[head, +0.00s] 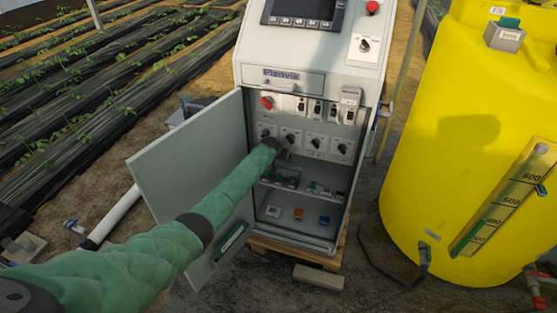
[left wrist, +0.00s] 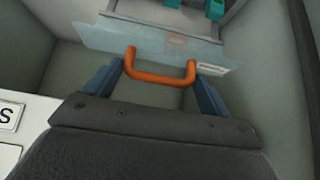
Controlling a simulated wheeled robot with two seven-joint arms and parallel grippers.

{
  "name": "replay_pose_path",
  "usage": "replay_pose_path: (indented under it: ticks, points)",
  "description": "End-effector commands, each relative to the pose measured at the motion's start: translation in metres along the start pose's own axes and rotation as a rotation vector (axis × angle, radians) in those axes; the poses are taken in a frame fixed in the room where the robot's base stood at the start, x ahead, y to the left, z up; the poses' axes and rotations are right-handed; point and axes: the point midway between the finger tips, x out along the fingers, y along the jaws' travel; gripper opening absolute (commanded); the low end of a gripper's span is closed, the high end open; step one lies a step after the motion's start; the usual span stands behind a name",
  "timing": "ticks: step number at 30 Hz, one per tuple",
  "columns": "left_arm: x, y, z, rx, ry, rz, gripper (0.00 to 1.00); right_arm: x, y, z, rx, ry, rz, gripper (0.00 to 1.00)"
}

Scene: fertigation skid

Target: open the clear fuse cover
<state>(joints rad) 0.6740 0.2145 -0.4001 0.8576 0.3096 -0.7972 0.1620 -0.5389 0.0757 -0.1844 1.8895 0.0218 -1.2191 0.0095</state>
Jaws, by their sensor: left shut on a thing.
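The clear fuse cover (left wrist: 105,38) shows in the left wrist view as a pale see-through panel with an orange handle (left wrist: 158,76) on its near edge. My left gripper (left wrist: 157,70) is shut on this orange handle, with one blue-grey finger at each end of it. There the cover is too small and too hidden by my arm to make out clearly. My right gripper is in neither view.
The grey cabinet (head: 300,80) has its door (head: 190,155) swung open to the left, beside my left arm. Small coloured parts lie on the cabinet floor (head: 310,225). A yellow tank (head: 440,160) stands at the right. A white pipe (head: 115,216) runs at the left.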

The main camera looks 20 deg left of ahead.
Motion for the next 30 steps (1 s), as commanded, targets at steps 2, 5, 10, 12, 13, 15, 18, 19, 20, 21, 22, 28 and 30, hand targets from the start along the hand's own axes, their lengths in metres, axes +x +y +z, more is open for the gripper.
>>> replay_pose_path:
  ticks: [2, 5, 10, 12, 13, 15, 18, 19, 20, 21, 22, 28, 30]
  points:
    - [-0.0019, 0.0056, -0.0057, 0.001, 0.009, 0.006, 0.41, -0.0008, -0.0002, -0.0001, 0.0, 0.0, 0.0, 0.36]
    - [-0.002, 0.0056, -0.0058, 0.001, 0.009, 0.006, 0.41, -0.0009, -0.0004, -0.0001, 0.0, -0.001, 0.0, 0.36]
    - [-0.0021, 0.0056, -0.0059, 0.001, 0.009, 0.006, 0.41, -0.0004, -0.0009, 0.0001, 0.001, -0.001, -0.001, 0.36]
    - [-0.0021, 0.0055, -0.0057, 0.001, 0.009, 0.006, 0.91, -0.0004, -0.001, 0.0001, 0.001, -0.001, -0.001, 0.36]
    - [-0.002, 0.0054, -0.0054, 0.001, 0.008, 0.006, 0.91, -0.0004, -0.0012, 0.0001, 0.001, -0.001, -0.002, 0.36]
    - [-0.0017, 0.0045, -0.0045, 0.001, 0.007, 0.005, 0.91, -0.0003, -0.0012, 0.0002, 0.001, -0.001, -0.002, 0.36]
    - [-0.0013, 0.0036, -0.0034, 0.001, 0.005, 0.004, 0.91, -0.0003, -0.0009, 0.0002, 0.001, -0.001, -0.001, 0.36]
    - [-0.0011, 0.0033, -0.0031, 0.001, 0.005, 0.004, 0.91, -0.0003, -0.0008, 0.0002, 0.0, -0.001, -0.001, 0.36]
    - [-0.001, 0.0031, -0.0028, 0.001, 0.004, 0.004, 0.91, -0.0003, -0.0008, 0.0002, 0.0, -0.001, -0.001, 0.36]
    - [-0.0009, 0.0028, -0.0025, 0.001, 0.004, 0.003, 0.91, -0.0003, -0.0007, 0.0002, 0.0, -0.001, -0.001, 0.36]
    - [-0.0009, 0.0026, -0.0024, 0.0, 0.003, 0.003, 0.91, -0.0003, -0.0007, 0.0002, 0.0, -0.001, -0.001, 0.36]
    - [-0.0006, 0.0015, -0.0016, 0.0, 0.002, 0.002, 0.91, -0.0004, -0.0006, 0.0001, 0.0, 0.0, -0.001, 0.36]
    - [-0.0011, 0.0011, -0.0015, 0.0, 0.002, 0.001, 0.91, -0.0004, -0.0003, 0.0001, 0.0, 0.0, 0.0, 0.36]
